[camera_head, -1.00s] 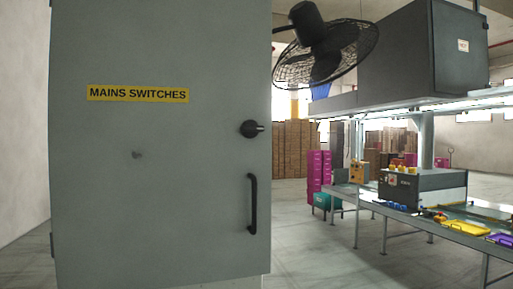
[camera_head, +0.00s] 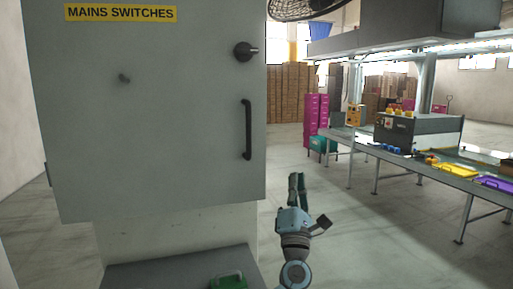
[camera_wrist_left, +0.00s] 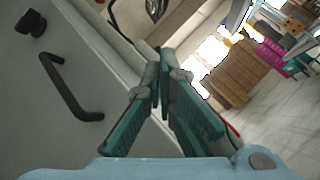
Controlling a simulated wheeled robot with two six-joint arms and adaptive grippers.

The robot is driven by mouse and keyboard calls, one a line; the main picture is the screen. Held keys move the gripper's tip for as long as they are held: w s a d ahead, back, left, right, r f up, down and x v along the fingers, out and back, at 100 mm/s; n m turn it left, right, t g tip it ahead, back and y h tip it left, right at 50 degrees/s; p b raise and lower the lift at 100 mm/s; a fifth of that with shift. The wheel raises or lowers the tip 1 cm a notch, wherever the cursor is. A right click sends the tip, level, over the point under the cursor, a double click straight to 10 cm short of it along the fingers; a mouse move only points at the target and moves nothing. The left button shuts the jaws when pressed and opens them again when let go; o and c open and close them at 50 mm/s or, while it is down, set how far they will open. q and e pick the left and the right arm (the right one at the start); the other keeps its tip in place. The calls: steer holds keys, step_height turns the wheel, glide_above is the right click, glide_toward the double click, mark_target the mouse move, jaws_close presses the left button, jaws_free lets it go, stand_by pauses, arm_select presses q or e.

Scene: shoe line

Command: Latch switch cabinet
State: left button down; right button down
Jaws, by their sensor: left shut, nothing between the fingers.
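The grey switch cabinet (camera_head: 180,130) bears a yellow MAINS SWITCHES label (camera_head: 121,13). Its door looks shut or nearly so; I cannot tell exactly. A black latch knob (camera_head: 243,52) sits near the door's right edge, its pointer sideways to the right. A black bar handle (camera_head: 247,130) is below it. The left wrist view shows the knob (camera_wrist_left: 30,24) and handle (camera_wrist_left: 70,92) at its left. My left gripper (camera_head: 297,178) is shut and empty, right of the cabinet and lower than the handle, apart from both. Its teal fingers (camera_wrist_left: 162,62) meet at the tips. My right gripper is out of view.
A workbench line (camera_head: 400,160) with a grey machine (camera_head: 415,130) and coloured trays stands at the right. A fan (camera_head: 303,8) hangs at the top. Pink cabinets (camera_head: 316,112) and stacked boxes (camera_head: 288,95) stand behind. The floor between cabinet and bench is clear.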

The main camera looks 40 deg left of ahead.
arm_select(q)
steer(key=s+a+r+n+g+y, duration=0.1)
steer(key=s+r+n+g+y, duration=0.2)
steer(key=r+n, duration=0.5)
steer(key=s+a+r+n+g+y, duration=0.2)
steer(key=s+r+n+g+y, duration=0.1)
steer(key=s+r+n+y, duration=0.3)
step_height(320, 180, up, 2)
steer(key=shift+r+n, duration=0.1)
steer(key=shift+n, duration=1.1)
steer(key=shift+w+a, duration=0.15)
steer(key=p, duration=0.2)
glide_toward(251, 58)
steer(key=w+a, duration=0.2)
steer(key=shift+a, duration=0.3)
steer(key=r, duration=0.1)
steer(key=r+p, duration=0.2)
steer(key=shift+w+a+r, duration=0.15)
steer(key=shift+w+a, duration=0.1)
steer(key=shift+a, duration=0.05)
steer(key=shift+d+r, duration=0.1)
steer(key=shift+r, duration=0.2)
steer(key=shift+s, duration=0.1)
